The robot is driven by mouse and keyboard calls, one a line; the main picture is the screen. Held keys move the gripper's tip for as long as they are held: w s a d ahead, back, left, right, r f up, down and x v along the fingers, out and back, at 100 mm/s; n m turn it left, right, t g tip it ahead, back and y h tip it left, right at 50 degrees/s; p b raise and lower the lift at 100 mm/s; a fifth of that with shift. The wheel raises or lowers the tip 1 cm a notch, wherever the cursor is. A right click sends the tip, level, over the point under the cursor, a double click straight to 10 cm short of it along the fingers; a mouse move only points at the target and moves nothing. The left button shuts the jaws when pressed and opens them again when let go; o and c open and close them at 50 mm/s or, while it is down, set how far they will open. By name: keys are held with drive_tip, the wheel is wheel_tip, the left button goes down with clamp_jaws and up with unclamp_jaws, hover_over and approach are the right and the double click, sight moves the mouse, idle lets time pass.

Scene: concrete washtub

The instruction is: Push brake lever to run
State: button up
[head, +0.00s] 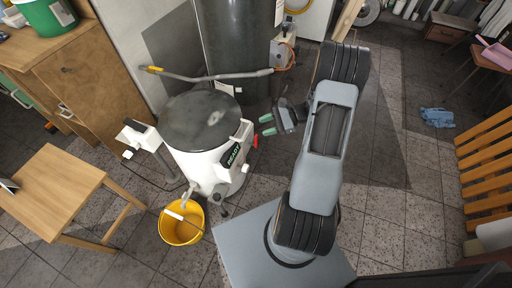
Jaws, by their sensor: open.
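A white round washing machine (200,160) with a dark lid (201,119) stands left of centre in the head view. A dark panel (235,154) with light lettering, seemingly "READY", is on its front right. A small red part (255,141), possibly the brake lever, sticks out at its right side; its setting cannot be told. A long grey bar (205,79) with a yellow end passes behind the lid; I cannot tell if it is a lever. My gripper (268,125) is open and empty, right of the machine, its green-tipped fingers pointing left just above the red part in the picture.
A yellow bucket (181,236) stands on the floor before the machine. A wooden table (50,190) is at left and a wooden cabinet (95,85) behind it. A tall dark cylinder (238,45) stands behind. The tiled floor at right is mostly clear, with a blue cloth (437,117).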

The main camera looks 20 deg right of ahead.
sight(257, 137)
drive_tip(key=d+f+m+t+b, duration=0.3)
drive_tip(key=d+f+m+t, duration=0.15)
drive_tip(key=f, duration=0.45)
drive_tip(key=d+f+m+t+b, duration=0.3)
drive_tip(key=d+f+m+t, duration=0.15)
drive_tip(key=f, duration=0.55)
drive_tip(key=shift+h, duration=0.6)
drive_tip(key=b+x, duration=0.1)
drive_tip(key=x, duration=0.5)
drive_tip(key=b+x, duration=0.1)
drive_tip(key=x, duration=0.6)
drive_tip(key=shift+a+r, duration=0.1)
drive_tip(key=shift+r, duration=0.15)
drive_tip(key=shift+s, duration=0.1)
clamp_jaws()
